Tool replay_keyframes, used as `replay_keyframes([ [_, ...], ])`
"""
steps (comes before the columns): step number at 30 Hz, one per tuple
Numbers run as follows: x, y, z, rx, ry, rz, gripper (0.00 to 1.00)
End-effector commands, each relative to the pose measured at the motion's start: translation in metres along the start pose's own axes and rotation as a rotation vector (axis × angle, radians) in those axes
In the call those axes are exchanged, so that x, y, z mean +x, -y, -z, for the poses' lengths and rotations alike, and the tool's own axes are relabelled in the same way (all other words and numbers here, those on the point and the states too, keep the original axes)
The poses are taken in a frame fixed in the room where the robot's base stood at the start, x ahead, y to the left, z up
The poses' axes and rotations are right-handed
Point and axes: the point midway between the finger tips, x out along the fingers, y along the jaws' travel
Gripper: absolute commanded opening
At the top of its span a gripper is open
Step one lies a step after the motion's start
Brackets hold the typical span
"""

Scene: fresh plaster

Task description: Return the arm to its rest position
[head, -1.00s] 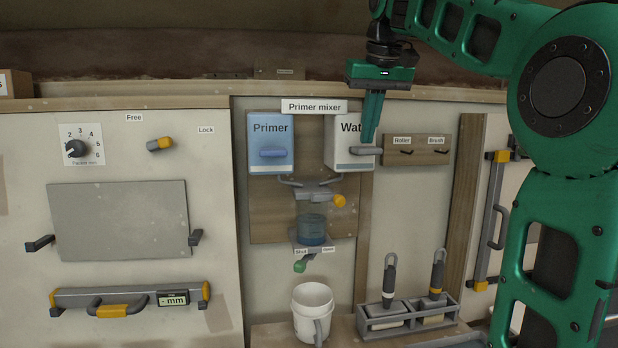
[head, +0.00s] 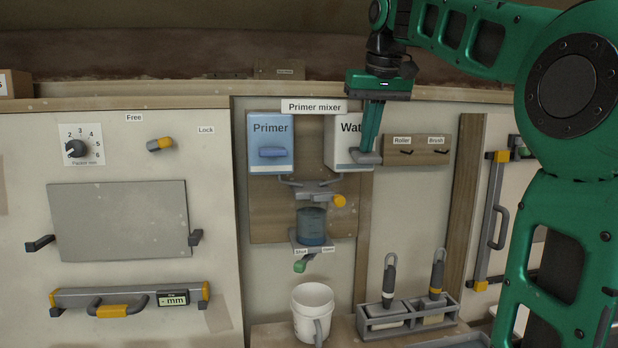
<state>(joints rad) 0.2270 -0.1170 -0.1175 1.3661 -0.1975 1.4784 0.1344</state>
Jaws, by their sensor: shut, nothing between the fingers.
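My green gripper (head: 370,138) points down in front of the right edge of the white water container (head: 341,128), whose label it partly covers. Its fingers are together with nothing seen between them. Their tips are at the grey lever (head: 362,158) low on that container; I cannot tell whether they touch it. My arm reaches in from the right.
A blue primer container (head: 271,143) hangs at left. Below, a clear cup (head: 311,227) holds bluish liquid above a green-tipped lever (head: 300,266). A white bucket (head: 312,311) and a rack (head: 410,318) with two handled tools stand at the bottom.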

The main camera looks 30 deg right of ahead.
Motion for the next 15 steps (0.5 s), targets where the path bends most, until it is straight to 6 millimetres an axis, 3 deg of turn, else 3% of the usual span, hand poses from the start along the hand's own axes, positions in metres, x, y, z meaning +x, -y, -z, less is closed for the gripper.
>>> replay_keyframes([
  [9,-0.019,0.0,0.009,-0.002,0.0,0.0,0.0],
  [15,-0.022,-0.001,0.009,0.0,0.001,-0.001,0.0],
])
